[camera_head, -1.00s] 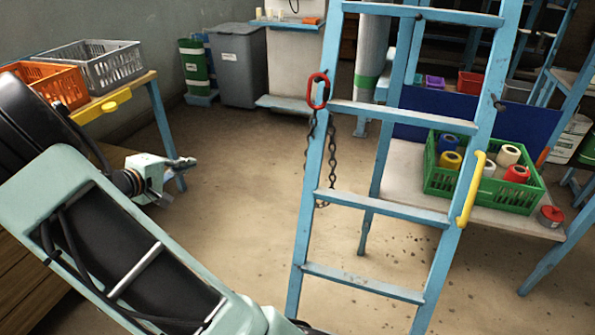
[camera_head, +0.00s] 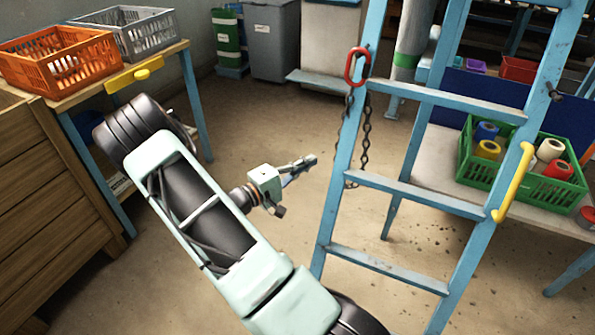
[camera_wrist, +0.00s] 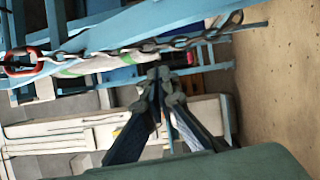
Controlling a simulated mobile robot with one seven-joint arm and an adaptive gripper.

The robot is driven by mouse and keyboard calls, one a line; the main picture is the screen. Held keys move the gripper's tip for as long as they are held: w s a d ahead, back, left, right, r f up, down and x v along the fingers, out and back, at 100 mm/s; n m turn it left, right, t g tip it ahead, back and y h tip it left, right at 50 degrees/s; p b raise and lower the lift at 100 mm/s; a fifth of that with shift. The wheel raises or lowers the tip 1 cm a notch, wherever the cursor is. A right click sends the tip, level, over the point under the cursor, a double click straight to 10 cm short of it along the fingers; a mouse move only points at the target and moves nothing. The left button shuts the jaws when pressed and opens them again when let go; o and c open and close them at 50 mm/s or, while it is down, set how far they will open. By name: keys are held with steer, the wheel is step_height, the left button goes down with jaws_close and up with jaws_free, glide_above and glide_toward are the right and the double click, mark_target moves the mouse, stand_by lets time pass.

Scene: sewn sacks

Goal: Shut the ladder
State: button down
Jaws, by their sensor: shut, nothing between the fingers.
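The blue ladder (camera_head: 430,197) stands upright in front of me with its rear legs (camera_head: 412,150) spread behind it. A red ring (camera_head: 357,67) sits on its left rail, and a dark chain (camera_head: 366,132) hangs from there in a loop. A yellow handle (camera_head: 512,183) is on its right rail. My gripper (camera_head: 312,160) is shut and empty, left of the left rail at about the height of the chain's lower end. In the wrist view the shut fingertips (camera_wrist: 166,76) show with the chain (camera_wrist: 190,39) and red ring (camera_wrist: 22,62) beyond; contact cannot be told.
A table with an orange crate (camera_head: 62,60) and a grey crate (camera_head: 140,32) stands at left, beside wooden drawers (camera_head: 50,180). A green crate (camera_head: 520,178) of coloured rolls is on a bench behind the ladder. Bins (camera_head: 272,45) stand at the back. Floor between is clear.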

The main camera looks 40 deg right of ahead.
steer(key=shift+s+d+r+b, duration=0.1)
steer(key=shift+s+d+b, duration=0.15)
steer(key=shift+s+d, duration=0.8)
steer(key=shift+s+d+r+b, duration=0.1)
steer(key=shift+s+d+b, duration=0.15)
steer(key=shift+s+d, duration=0.7)
steer(key=shift+d, duration=0.2)
